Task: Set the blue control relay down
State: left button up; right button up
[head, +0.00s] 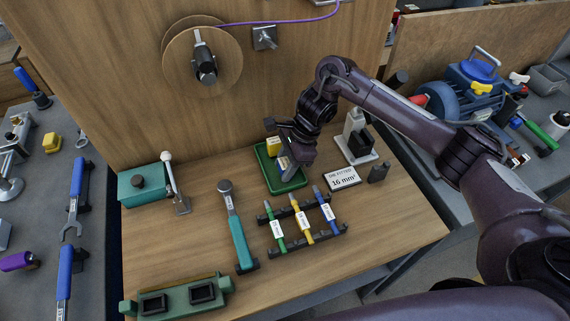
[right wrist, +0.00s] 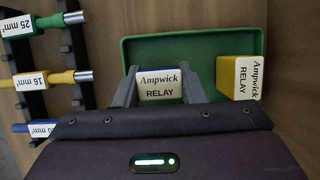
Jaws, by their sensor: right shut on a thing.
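My right gripper (head: 288,168) is over the green tray (head: 284,188) on the wooden bench, pointing down. In the right wrist view it is shut on the blue relay (right wrist: 160,73), with one finger on each side of it. The relay's white label reads "Ampwick RELAY". It lies within the outline of the green tray (right wrist: 197,46); I cannot tell whether it touches the tray floor. A yellow relay (right wrist: 233,72) sits in the tray to its right, apart from it; it also shows in the head view (head: 272,146). My left gripper is not in view.
A "16 mm²" sign (head: 342,179) and a grey device (head: 356,140) stand right of the tray. A rack with green, yellow and blue drivers (head: 302,221) lies in front. A teal-handled tool (head: 238,230) and teal box (head: 143,187) are left.

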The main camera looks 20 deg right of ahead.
jog(key=o, duration=1.2)
jog(key=p+v, duration=0.8)
jog(key=v, duration=0.4)
jog(key=shift+r, duration=0.1)
jog(key=shift+s, duration=0.1)
